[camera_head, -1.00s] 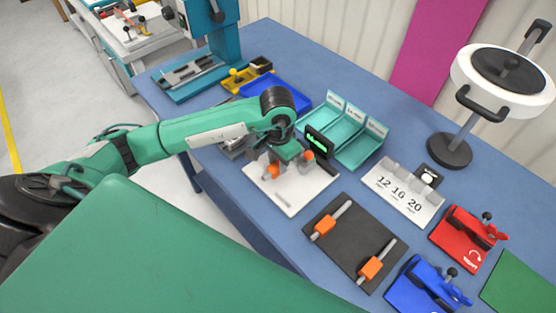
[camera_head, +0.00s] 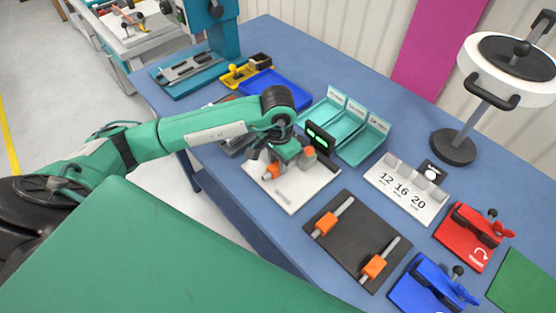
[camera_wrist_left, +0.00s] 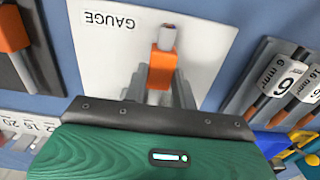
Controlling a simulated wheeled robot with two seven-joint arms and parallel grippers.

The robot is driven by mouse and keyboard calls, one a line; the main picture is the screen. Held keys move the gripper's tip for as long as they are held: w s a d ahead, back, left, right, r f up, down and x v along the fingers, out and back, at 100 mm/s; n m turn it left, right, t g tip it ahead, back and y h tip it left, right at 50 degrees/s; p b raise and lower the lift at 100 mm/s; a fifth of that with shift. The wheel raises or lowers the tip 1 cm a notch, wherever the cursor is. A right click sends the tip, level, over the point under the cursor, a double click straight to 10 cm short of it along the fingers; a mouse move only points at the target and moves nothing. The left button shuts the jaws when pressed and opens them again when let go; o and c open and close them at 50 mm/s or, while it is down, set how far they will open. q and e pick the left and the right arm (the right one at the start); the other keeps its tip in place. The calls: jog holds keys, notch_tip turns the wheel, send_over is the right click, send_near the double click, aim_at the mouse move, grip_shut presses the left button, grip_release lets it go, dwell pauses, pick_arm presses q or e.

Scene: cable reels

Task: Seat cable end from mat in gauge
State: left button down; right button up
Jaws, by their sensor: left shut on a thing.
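My left gripper (camera_head: 272,164) is shut on a cable end with an orange collar (camera_head: 271,171), over the white gauge plate (camera_head: 293,199). In the left wrist view the collar (camera_wrist_left: 162,68) sits between the fingers, with a grey end pointing toward the plate lettered GAUGE (camera_wrist_left: 100,40). Whether the end touches or is seated in the gauge cannot be told. A dark display with green marks (camera_head: 318,143) stands at the gauge's back. The dark mat (camera_head: 350,243) holds two other cable ends with orange collars, one (camera_head: 326,224) farther back and one (camera_head: 374,266) nearer.
Teal labelled bins (camera_head: 362,146) stand behind the gauge. A white plate marked 12, 16, 20 (camera_head: 400,203) lies to the right, with a red tool (camera_head: 474,236) and a blue tool (camera_head: 434,286) beyond. A blue tray (camera_head: 275,90) lies at the back.

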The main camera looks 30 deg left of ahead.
aim_at(278, 164)
pick_arm(q)
jog(key=c, duration=1.1)
grip_release()
jog(key=shift+o, duration=0.2)
jog(key=shift+r, duration=0.1)
notch_tip(278, 164, up, 14)
jog(key=b, duration=0.3)
jog(key=shift+f, duration=0.2)
jog(key=shift+s, duration=0.1)
